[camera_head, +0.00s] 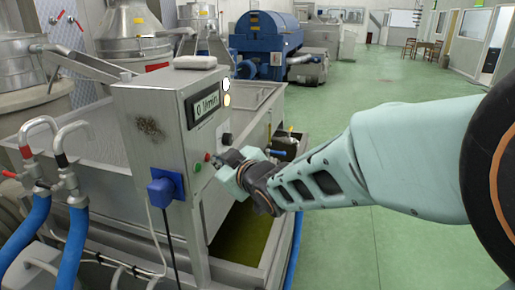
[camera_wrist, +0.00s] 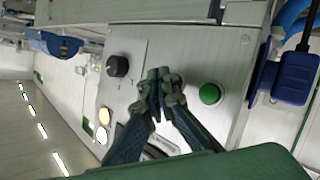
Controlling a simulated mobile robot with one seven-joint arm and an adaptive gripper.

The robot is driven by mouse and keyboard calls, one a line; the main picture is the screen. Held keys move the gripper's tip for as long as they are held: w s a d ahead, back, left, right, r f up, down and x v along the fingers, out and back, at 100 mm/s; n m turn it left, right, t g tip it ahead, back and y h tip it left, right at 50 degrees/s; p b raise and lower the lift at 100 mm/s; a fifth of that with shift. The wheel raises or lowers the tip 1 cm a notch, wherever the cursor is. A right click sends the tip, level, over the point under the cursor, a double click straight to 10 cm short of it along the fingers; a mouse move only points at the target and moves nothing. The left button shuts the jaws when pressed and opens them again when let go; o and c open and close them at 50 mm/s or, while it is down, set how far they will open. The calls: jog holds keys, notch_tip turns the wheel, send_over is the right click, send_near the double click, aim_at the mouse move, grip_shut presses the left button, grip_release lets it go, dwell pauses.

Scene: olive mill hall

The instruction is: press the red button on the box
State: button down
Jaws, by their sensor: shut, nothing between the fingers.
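The grey metal box (camera_head: 160,110) stands at the left of the head view, with a display on its side panel. The red button (camera_head: 207,157) is small and sits on that panel beside a green button (camera_head: 197,167). My gripper (camera_head: 219,161) is shut and empty, its fingertips at the panel close to the red button; I cannot tell whether they touch it. In the wrist view my gripper (camera_wrist: 160,74) points at the panel between the green button (camera_wrist: 210,94) and a black knob (camera_wrist: 118,66).
Two round lamps, one white (camera_head: 226,84) and one yellowish (camera_head: 227,100), sit beside the display (camera_head: 203,106). A blue plug (camera_head: 163,188) with a cable is on the box's near face. A metal trough lies behind and below. Green floor is free to the right.

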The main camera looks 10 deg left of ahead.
jog(key=shift+a+b, duration=0.4)
dwell(0.7)
jog(key=shift+d+p, duration=0.3)
jog(key=shift+d, duration=0.5)
jog(key=d, duration=0.1)
jog(key=d+p, duration=0.1)
jog(key=d, duration=0.1)
jog(key=d+p, duration=0.1)
jog(key=d, duration=0.1)
jog(key=shift+s, duration=0.25)
dwell(0.3)
